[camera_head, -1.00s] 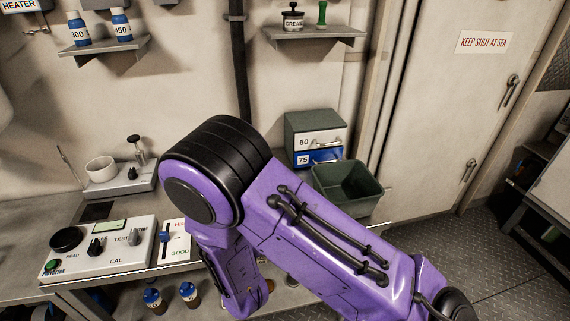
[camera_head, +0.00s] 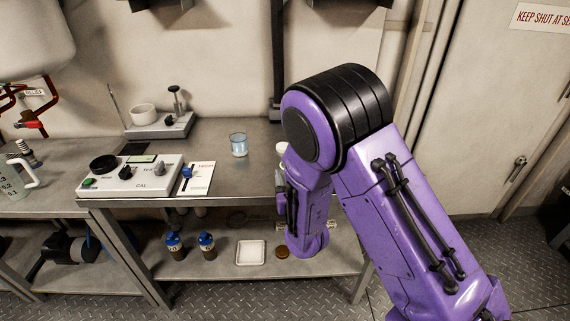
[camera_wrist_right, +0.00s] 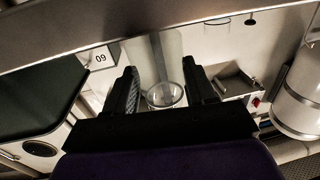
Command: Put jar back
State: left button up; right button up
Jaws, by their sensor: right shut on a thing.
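My right gripper (camera_wrist_right: 162,88) shows in the right wrist view, its two dark fingers apart with a clear round-rimmed glass jar (camera_wrist_right: 164,96) between them. The jar's body is faint, and its contents cannot be made out. In the head view my purple right arm hides this gripper and most of what is around it. A clear glass with pale blue liquid (camera_head: 238,146) stands upright on the bench, left of the arm. I cannot tell whether a small white shape (camera_head: 281,149) at the arm's edge is part of the held jar. My left gripper is not in view.
The steel bench (camera_head: 222,182) carries a test box (camera_head: 130,176), a slider panel (camera_head: 197,178) and a stand with a white cup (camera_head: 143,114). The lower shelf holds blue-capped brown bottles (camera_head: 207,247), a white tray (camera_head: 250,253) and a brown disc (camera_head: 282,252).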

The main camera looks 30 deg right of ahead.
jog(key=p+x, duration=0.1)
jog(key=x, duration=0.6)
jog(key=shift+w+d, duration=0.2)
jog(key=shift+w, duration=0.15)
jog(key=shift+f, duration=0.35)
jog(key=shift+s+a, duration=0.1)
jog(key=shift+f, duration=0.2)
jog(key=o, duration=1.1)
